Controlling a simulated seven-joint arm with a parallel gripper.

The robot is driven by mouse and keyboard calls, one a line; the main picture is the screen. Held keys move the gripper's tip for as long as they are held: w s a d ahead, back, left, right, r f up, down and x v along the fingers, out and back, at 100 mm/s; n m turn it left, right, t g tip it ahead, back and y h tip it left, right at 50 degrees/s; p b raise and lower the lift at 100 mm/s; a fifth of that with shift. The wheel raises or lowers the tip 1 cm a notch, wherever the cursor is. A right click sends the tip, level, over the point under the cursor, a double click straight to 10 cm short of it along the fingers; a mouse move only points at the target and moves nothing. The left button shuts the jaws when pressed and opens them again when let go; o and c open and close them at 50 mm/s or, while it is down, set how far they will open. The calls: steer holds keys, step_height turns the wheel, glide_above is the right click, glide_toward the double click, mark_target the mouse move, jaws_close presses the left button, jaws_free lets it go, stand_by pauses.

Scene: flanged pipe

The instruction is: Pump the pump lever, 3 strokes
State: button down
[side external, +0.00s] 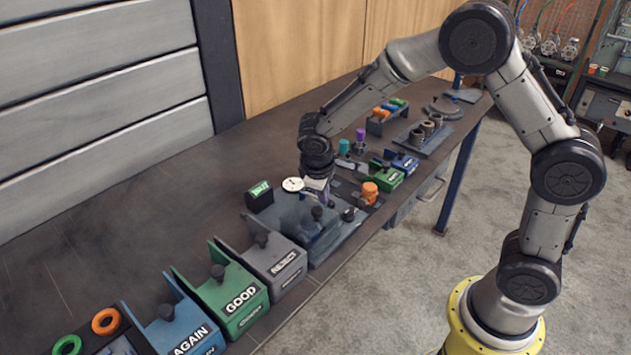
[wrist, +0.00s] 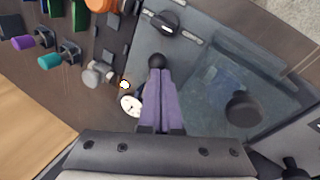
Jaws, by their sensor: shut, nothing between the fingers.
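My gripper (side external: 323,198) points down over the grey pump station (side external: 345,237). In the wrist view its two purple fingers (wrist: 159,72) are shut together with nothing between them. A black ball knob (wrist: 157,60), which looks like the end of the pump lever, lies right at the fingertips. I cannot tell whether they touch it. The lever's shaft is hidden by the fingers. A larger round black knob (wrist: 243,110) stands on the station to the right. A white dial gauge (wrist: 130,105) sits left of the fingers and also shows in the side view (side external: 292,184).
A black box with a green display (side external: 260,195) stands beside the gauge. The grey REJECT bin (side external: 275,262) and green GOOD bin (side external: 232,300) line the bench to the left. An orange part (side external: 370,192) and small coloured parts crowd the right. Open bench lies behind.

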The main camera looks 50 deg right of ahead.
steer(key=shift+s, duration=0.1)
steer(key=v, duration=1.3)
steer(key=shift+a+r, duration=0.2)
steer(key=shift+r, duration=0.2)
